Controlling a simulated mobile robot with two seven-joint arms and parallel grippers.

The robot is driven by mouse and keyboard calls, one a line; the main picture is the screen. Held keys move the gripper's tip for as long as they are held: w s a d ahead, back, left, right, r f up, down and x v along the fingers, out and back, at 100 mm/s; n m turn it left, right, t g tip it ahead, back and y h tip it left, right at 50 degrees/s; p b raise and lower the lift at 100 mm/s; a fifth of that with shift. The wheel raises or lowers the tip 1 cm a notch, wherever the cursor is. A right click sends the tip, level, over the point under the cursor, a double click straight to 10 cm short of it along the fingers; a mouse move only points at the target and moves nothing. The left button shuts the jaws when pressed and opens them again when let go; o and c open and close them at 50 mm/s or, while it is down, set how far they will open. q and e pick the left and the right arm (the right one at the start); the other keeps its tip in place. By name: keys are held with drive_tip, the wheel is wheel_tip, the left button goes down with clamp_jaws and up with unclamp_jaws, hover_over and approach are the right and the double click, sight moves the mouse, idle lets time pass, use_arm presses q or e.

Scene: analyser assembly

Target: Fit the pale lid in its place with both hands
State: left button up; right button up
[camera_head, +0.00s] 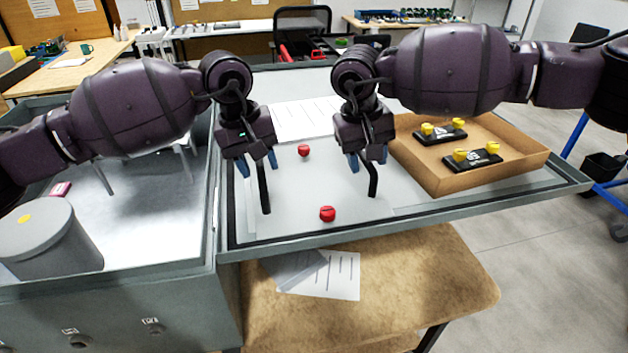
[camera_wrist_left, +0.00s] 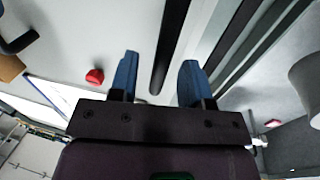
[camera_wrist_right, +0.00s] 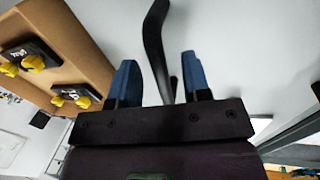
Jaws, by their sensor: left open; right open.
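The pale lid (camera_head: 292,188) appears as a flat light grey panel in the right-hand part of the grey metal housing, with two red knobs (camera_head: 304,150) (camera_head: 327,213) on it. A black handle (camera_head: 264,190) stands near its left side and a second, bent black handle (camera_head: 373,182) near its right side. My left gripper (camera_head: 257,164) is open above the left handle, which shows between its fingers in the left wrist view (camera_wrist_left: 168,50). My right gripper (camera_head: 368,159) is open above the right handle, which shows between its fingers in the right wrist view (camera_wrist_right: 157,50). Actual finger contact cannot be seen.
A cardboard box (camera_head: 433,185) with black, yellow-knobbed parts stands right of the lid. Left is an open metal bay (camera_head: 150,215) with a grey cylinder (camera_head: 50,240). A raised rim (camera_head: 218,195) divides the bay from the lid area. White paper (camera_head: 305,118) lies behind.

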use_arm(q)
drive_tip(key=shift+d+f, duration=0.1)
drive_tip(key=shift+f, duration=0.5)
use_arm(e)
drive_tip(key=shift+d+f, duration=0.1)
drive_tip(key=shift+f, duration=0.5)
use_arm(q)
clamp_jaws()
use_arm(e)
clamp_jaws()
drive_tip(key=shift+r, duration=0.1)
